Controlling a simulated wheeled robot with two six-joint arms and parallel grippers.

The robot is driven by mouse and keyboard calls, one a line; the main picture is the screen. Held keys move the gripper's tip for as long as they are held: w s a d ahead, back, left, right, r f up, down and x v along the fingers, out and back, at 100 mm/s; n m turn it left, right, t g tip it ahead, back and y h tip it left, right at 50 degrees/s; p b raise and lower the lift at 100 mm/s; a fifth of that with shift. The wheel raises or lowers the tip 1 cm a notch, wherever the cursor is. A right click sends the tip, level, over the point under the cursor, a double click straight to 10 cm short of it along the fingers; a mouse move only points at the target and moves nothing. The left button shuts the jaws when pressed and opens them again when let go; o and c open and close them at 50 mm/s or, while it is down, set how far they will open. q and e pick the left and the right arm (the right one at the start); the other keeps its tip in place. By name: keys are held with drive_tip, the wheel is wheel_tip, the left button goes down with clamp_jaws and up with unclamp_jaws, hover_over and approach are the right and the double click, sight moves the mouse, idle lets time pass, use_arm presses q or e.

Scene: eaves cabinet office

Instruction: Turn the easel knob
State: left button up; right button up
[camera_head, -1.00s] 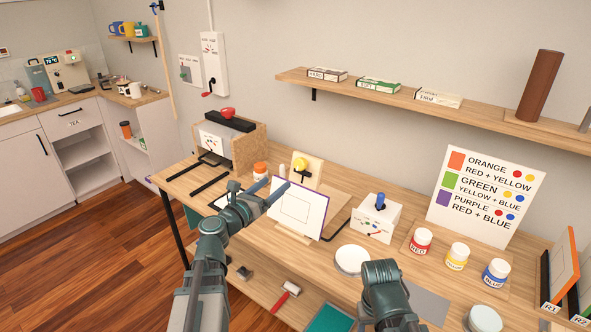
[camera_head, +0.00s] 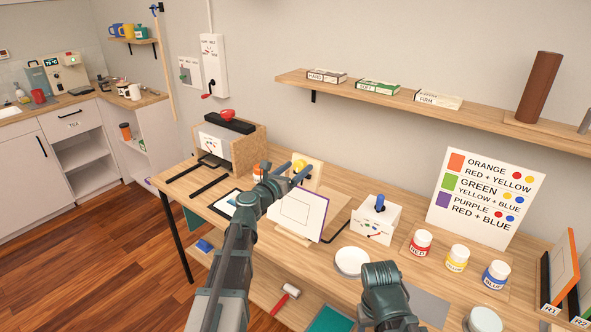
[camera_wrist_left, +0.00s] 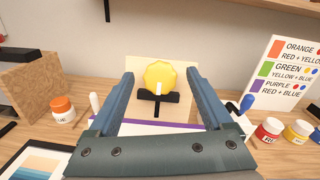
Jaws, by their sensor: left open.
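The yellow easel knob (camera_head: 299,164) sits on an upright light wooden board behind a white canvas (camera_head: 300,209) with a blue-purple edge. In the left wrist view the scalloped knob (camera_wrist_left: 160,75) faces the camera, with a white mark and a black bracket below it. My left gripper (camera_head: 285,171) is open and empty, just in front of the knob and above the canvas. In the wrist view its two fingers (camera_wrist_left: 160,78) lie to either side of the knob; I cannot tell that they touch it. My right arm shows at the bottom, but its gripper is out of view.
An orange-lidded jar (camera_wrist_left: 62,108) and a wooden box (camera_head: 225,145) stand left of the knob. A white box with a blue lever (camera_head: 376,220) stands to the right, near paint jars (camera_head: 421,242) and a colour chart (camera_head: 485,195). A wall shelf (camera_head: 430,105) runs above.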

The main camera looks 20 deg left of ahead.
use_arm(q)
clamp_jaws()
idle(0.3)
